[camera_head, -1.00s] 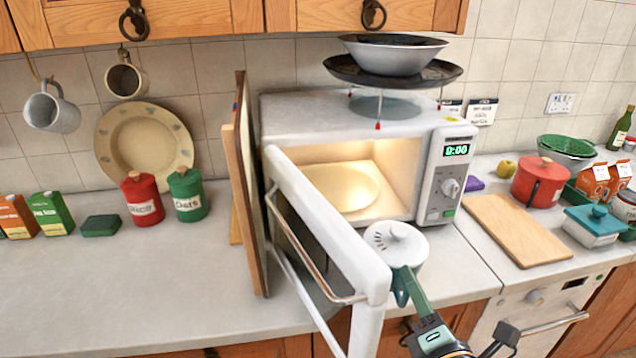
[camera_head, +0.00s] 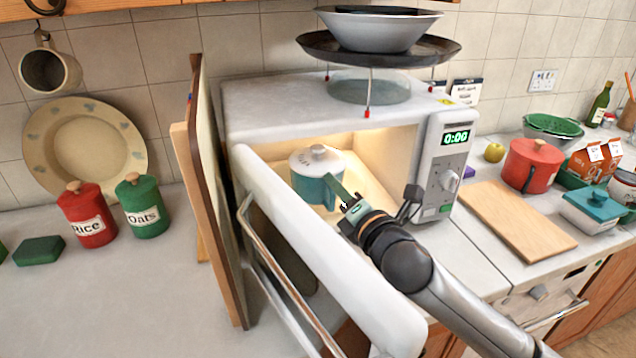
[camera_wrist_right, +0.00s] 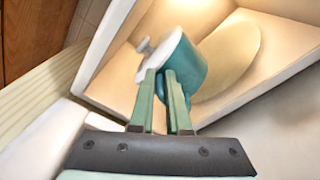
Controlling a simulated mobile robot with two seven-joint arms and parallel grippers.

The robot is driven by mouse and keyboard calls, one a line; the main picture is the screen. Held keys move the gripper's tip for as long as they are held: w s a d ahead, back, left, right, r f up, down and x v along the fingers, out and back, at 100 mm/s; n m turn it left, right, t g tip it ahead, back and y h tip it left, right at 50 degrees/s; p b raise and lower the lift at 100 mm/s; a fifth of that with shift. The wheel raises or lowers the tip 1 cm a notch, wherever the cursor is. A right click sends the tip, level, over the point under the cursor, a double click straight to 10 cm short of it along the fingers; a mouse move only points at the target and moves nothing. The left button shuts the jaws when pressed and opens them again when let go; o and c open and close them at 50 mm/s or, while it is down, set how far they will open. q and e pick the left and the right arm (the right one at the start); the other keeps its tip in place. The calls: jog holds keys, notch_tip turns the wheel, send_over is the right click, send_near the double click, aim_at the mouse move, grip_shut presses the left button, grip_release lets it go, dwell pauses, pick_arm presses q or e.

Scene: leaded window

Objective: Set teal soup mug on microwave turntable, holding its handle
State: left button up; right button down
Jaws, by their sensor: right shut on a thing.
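The teal soup mug (camera_head: 311,187) with its white vented lid is inside the lit, open microwave (camera_head: 290,103). My right gripper (camera_head: 338,190) reaches in from the front right and is shut on the mug's handle side. In the right wrist view the mug (camera_wrist_right: 187,70) appears tilted between me and the pale round turntable (camera_wrist_right: 232,62). The gripper fingers (camera_wrist_right: 163,85) close at the mug's near side; the handle is mostly hidden between them. Whether the mug touches the turntable I cannot tell. My left gripper is not in view.
The open microwave door (camera_head: 310,245) stands out toward me, left of my right arm. A wooden board (camera_head: 207,200) leans left of the microwave. A rack with a pan (camera_head: 375,60) and bowl stands on top. A cutting board (camera_head: 515,220) lies to the right.

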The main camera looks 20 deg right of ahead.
aim_at(320, 157)
jog(key=w, duration=1)
jog(key=shift+w+a+r+p, duration=0.1)
jog(key=shift+a+r+p, duration=0.15)
jog(key=shift+r+p, duration=0.05)
jog(key=shift+w+f, duration=0.2)
jog(key=shift+f, duration=0.4)
jog(key=shift+w+f, duration=0.2)
jog(key=shift+f, duration=0.35)
notch_tip(320, 157, down, 4)
jog(key=shift+f+b, duration=0.25)
jog(key=shift+b, duration=0.1)
jog(key=shift+w+f, duration=0.2)
jog(key=shift+f, duration=0.2)
jog(key=c, duration=0.9)
grip_release()
jog(key=shift+s+f, duration=0.1)
jog(key=shift+f, duration=0.05)
jog(key=shift+o, duration=0.2)
